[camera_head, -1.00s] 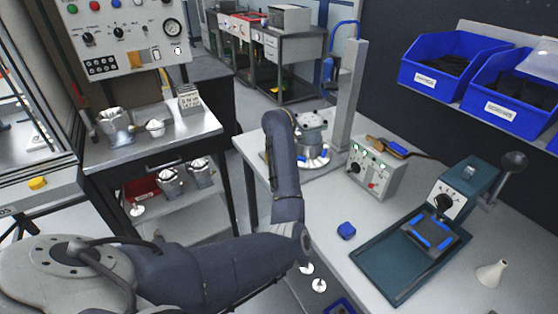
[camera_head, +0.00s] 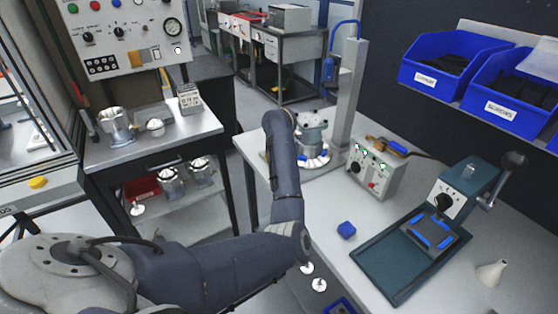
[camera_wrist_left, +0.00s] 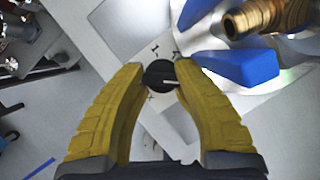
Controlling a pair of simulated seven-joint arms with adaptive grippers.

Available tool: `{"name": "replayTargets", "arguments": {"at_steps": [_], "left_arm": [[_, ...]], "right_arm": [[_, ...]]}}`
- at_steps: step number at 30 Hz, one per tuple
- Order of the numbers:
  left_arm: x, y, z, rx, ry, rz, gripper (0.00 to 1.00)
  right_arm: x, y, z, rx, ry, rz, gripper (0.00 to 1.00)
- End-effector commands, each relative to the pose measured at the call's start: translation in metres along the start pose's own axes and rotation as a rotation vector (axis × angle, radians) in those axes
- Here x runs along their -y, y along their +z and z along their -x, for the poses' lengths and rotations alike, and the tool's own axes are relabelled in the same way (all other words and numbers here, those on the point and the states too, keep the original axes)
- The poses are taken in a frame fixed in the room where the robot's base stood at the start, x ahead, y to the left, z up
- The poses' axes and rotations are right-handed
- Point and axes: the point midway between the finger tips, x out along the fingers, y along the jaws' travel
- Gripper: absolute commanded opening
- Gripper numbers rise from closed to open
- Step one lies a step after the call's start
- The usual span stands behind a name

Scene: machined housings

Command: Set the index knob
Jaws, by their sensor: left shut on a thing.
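The black index knob (camera_wrist_left: 160,75) shows in the left wrist view, with a white pointer line towards the right and dark marks on the pale plate (camera_wrist_left: 150,54) around it. My left gripper (camera_wrist_left: 160,73) is shut on the knob, with a yellow finger on each side. In the head view my own arm hides the left gripper and this knob. The arm reaches the fixture (camera_head: 318,161), which has blue clamps and carries a metal housing (camera_head: 312,127). My right gripper is in neither view.
A blue clamp (camera_wrist_left: 243,66) and a brass fitting (camera_wrist_left: 265,16) are close to the right finger. A grey post (camera_head: 350,95) stands behind the fixture. A control box (camera_head: 375,170), a blue block (camera_head: 346,230) and a teal device (camera_head: 400,262) are on the bench to the right.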

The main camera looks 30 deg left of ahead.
Motion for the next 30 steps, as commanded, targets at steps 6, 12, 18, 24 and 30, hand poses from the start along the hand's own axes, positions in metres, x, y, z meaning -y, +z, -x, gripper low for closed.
{"name": "replayTargets", "arguments": {"at_steps": [6, 12, 18, 24, 30], "left_arm": [[0.0018, 0.0096, 0.0078, 0.022, -0.004, -0.003, 0.35], [0.0021, 0.0095, 0.0078, 0.022, -0.004, -0.004, 0.59], [0.0033, 0.0091, 0.0076, 0.021, -0.005, -0.004, 0.62], [-0.0006, 0.0051, 0.004, 0.013, 0.004, -0.003, 0.62], [-0.0004, 0.0047, 0.0124, 0.012, 0.003, -0.003, 0.62]], "right_arm": [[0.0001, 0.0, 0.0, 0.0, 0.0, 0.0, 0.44], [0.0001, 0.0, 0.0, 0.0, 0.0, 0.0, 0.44], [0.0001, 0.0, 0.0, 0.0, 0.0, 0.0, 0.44], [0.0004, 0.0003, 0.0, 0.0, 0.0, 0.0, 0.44], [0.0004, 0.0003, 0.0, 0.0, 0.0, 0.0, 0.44]]}}
